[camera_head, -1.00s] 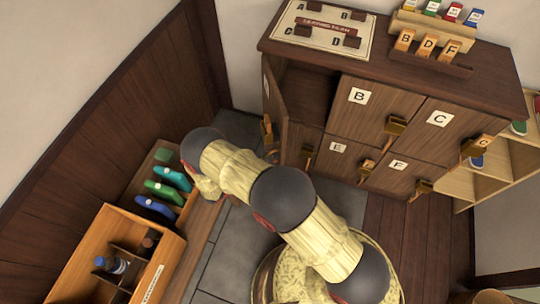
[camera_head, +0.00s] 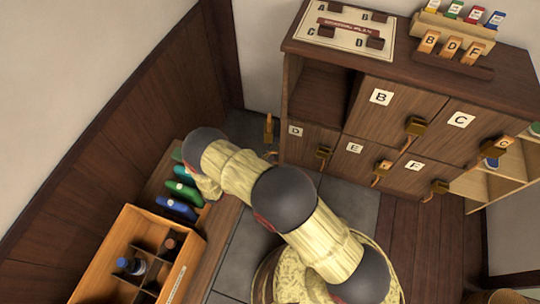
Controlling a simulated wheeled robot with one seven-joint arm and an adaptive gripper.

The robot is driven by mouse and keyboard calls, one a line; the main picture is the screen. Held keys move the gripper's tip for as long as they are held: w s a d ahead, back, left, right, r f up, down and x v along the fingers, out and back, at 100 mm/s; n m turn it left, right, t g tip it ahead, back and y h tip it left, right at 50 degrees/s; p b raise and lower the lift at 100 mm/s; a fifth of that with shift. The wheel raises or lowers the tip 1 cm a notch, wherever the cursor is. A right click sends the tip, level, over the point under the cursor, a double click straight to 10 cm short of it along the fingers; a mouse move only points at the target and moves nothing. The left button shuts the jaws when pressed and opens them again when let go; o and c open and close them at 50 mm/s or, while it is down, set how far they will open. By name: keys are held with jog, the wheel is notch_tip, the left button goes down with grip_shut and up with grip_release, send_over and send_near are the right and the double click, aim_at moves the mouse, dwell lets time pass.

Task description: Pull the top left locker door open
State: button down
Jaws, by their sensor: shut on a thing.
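The top left locker compartment (camera_head: 322,95) stands open, its dark inside showing. Its door (camera_head: 291,80) is swung out to the left and is seen almost edge-on, so its front face and letter cannot be read. A padlock with an orange tag (camera_head: 268,130) hangs to the left of the door. My arm bends across the middle of the view, below and left of the lockers. My gripper's fingers are hidden behind my own arm, so I cannot see what they touch.
Doors B (camera_head: 395,110), C (camera_head: 457,132), D (camera_head: 305,145), E (camera_head: 360,165) and F (camera_head: 408,180) are closed. Slippers (camera_head: 183,190) and a wooden box (camera_head: 125,225) lie at left.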

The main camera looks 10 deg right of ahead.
jog(key=shift+w+a+r, duration=0.15)
jog(key=shift+r, duration=0.05)
jog(key=c, duration=2)
grip_release()
jog(key=shift+o, duration=0.2)
